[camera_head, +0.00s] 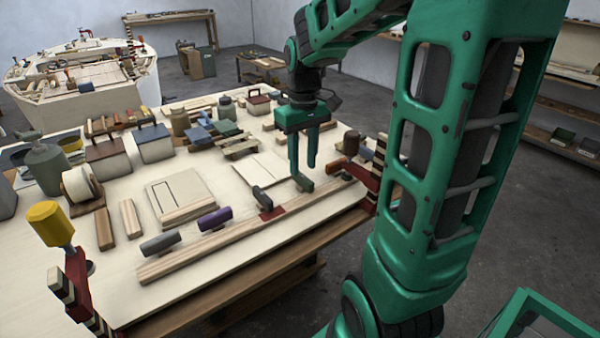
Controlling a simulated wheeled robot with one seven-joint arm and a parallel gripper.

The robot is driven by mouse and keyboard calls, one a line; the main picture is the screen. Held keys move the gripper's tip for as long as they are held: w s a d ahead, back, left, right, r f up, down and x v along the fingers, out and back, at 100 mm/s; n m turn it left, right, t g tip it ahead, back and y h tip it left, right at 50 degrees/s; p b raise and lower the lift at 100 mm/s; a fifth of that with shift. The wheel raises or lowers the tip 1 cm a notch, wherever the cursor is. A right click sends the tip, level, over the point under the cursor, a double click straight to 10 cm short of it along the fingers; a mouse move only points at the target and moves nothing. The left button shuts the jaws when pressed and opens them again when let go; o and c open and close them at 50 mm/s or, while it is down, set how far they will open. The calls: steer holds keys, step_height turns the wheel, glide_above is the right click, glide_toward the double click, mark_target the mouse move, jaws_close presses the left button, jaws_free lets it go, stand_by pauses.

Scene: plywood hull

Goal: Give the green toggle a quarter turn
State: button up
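A small dark green toggle (304,184) sits toward the front right of the pale workbench top, behind a long wooden strip. My gripper (302,169) points down just above it, with its two green fingers apart and nothing visible between them. The left fingertip appears very close to the toggle; I cannot tell whether it touches. The toggle's upper part is small and partly behind the fingertips, so its exact angle is unclear.
A dark handle on a red base (270,212), a purple cylinder (214,218) and a grey cylinder (160,244) line up to the left. A striped clamp (378,170) stands right. A yellow-topped clamp (50,223) stands front left. Boxes and jars crowd the back.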

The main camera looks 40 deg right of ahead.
mark_target(303, 175)
steer(key=shift+f, duration=1.85)
steer(key=shift+c, duration=0.6)
jaws_close()
